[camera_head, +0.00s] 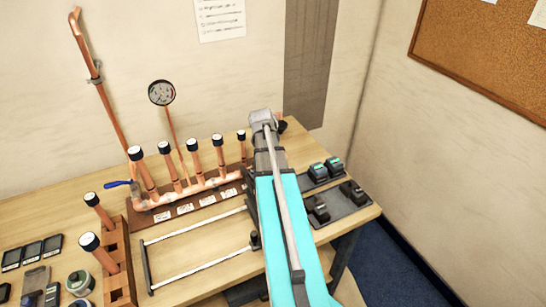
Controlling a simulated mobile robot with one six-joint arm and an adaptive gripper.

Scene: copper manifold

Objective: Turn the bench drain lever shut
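A copper manifold (205,189) runs along the wooden bench, with several upright copper stubs capped in black and white. A blue lever (117,184) sits at the manifold's left end, pointing left, roughly in line with the pipe. My arm, turquoise and grey, reaches from the bottom of the view to the back of the bench, right of the manifold. A dark part at the arm's far end, seemingly my gripper (283,126), shows only in part. Its fingers cannot be made out. It is well to the right of the lever and apart from it.
A pressure gauge (161,93) stands behind the manifold. A copper pipe (98,80) runs up the wall at left. A wooden rack (118,262) with capped stubs stands front left. A metal frame (195,240) lies in front of the manifold. Dark trays (344,208) hold small items at right.

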